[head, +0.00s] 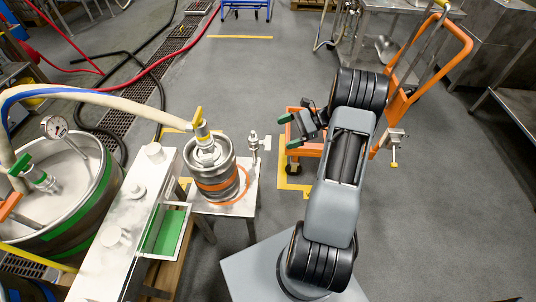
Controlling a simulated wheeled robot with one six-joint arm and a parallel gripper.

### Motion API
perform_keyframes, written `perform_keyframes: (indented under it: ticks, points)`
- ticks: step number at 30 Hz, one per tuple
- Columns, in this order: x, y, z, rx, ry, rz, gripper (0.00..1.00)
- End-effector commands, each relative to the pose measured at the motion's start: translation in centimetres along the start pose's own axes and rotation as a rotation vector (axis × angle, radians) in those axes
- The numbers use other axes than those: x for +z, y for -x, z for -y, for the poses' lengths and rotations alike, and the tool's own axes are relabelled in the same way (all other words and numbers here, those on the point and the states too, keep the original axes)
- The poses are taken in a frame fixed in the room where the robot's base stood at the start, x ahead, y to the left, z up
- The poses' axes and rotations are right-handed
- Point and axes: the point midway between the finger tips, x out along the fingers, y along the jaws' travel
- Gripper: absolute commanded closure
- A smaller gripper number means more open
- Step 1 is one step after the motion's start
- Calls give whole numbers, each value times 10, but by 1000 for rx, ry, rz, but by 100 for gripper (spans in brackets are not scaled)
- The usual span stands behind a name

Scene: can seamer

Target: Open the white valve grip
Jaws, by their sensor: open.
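A small metal valve (253,142) stands on the right part of the steel stand, beside the keg. A small pale grip (267,143) sits on its right side; it looks like the white valve grip, but it is too small to tell how it is turned. My gripper (287,131) is open and empty, to the right of the grip and apart from it. Its two green-tipped fingers point left toward the valve.
A steel keg (217,178) with orange bands and a yellow-handled coupler (199,118) stands left of the valve. A large tank (75,185) with hoses is at far left. An orange trolley (420,65) stands behind my arm. Open floor (245,75) lies beyond.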

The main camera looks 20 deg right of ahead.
Motion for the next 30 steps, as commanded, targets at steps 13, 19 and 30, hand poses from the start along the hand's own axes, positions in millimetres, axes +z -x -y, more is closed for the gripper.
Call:
perform_keyframes:
  ticks: [13,19,30]
  points:
    - [-124,32,-4,-291,-213,286,0]
    - [-118,8,4,-296,-218,295,0]
    - [-102,-55,26,-296,-217,293,0]
